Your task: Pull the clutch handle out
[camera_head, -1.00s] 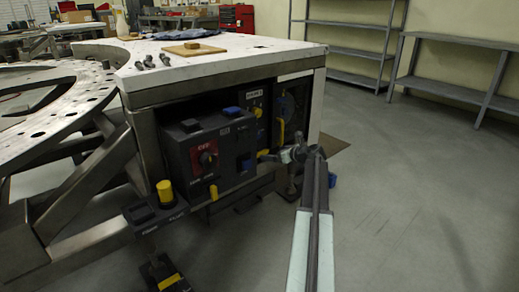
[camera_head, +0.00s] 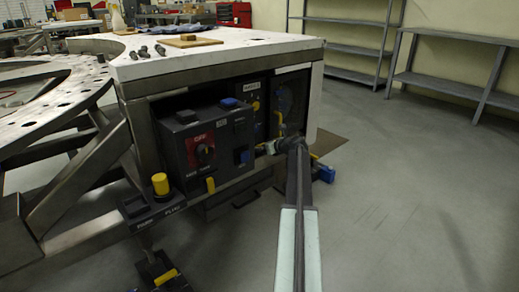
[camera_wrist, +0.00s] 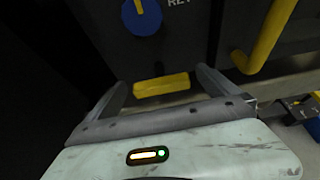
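In the wrist view a yellow bar handle (camera_wrist: 161,85) lies on the dark panel, between my gripper's two fingers (camera_wrist: 162,84) in the picture. The fingers are apart; I cannot tell whether either touches the bar. A curved yellow handle (camera_wrist: 268,38) stands out to the right, outside the fingers. It appears as an upright yellow bar in the head view (camera_head: 280,122). In the head view my gripper (camera_head: 268,147) is small at the lower edge of the panel opening, and hides what is just behind it. No label reading clutch is legible, so I cannot tell which handle is the clutch's.
A blue knob with a yellow pointer (camera_wrist: 141,14) is above the bar. A control box with a red-plated dial (camera_head: 203,150) stands left of my gripper. A yellow button (camera_head: 161,184) is farther left. A blue part (camera_head: 324,172) is low on the right. Floor to the right is clear.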

